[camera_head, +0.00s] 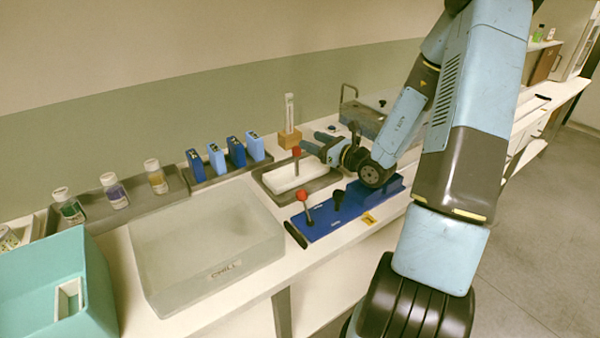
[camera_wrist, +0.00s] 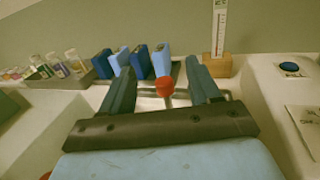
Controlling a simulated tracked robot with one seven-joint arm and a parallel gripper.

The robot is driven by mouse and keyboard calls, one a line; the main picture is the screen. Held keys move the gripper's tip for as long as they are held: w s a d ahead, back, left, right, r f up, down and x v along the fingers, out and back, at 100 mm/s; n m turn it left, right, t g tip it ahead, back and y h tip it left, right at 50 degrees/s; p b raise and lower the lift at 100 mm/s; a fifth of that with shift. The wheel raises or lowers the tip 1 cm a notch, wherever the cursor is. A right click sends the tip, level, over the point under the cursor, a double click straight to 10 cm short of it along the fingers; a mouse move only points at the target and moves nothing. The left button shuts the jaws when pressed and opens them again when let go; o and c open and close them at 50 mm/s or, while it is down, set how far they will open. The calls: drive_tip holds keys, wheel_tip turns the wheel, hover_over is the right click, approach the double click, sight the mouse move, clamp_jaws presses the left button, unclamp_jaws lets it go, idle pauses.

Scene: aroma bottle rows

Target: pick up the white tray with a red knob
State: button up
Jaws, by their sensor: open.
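The white tray (camera_head: 288,178) is a long, low piece lying in a dark grey holder (camera_head: 266,186) on the bench in the head view. Its red knob (camera_head: 296,151) stands up on a stem. The knob also shows in the wrist view (camera_wrist: 165,87), between the two fingers and a little right of centre. My gripper (camera_head: 314,142) is open and empty, just right of the knob in the head view. In the wrist view my gripper (camera_wrist: 158,65) points toward the back wall, with fingers on both sides of the knob. Its palm hides most of the tray.
A blue panel (camera_head: 328,220) with a red-ball lever (camera_head: 303,196) and a black knob (camera_head: 338,198) lies in front. Blue cartons (camera_head: 216,158) stand behind left, beside a thermometer on a wooden block (camera_head: 288,138). A translucent CHILL bin (camera_head: 215,275) fills the near left.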

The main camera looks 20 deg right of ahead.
sight(296, 152)
wheel_tip(296, 152, down, 7)
drive_tip(key=shift+w+a+r, duration=0.15)
drive_tip(key=shift+r, duration=0.05)
drive_tip(key=shift+x, duration=3.6)
drive_tip(key=shift+r, duration=0.1)
drive_tip(key=shift+c, duration=0.3)
clamp_jaws()
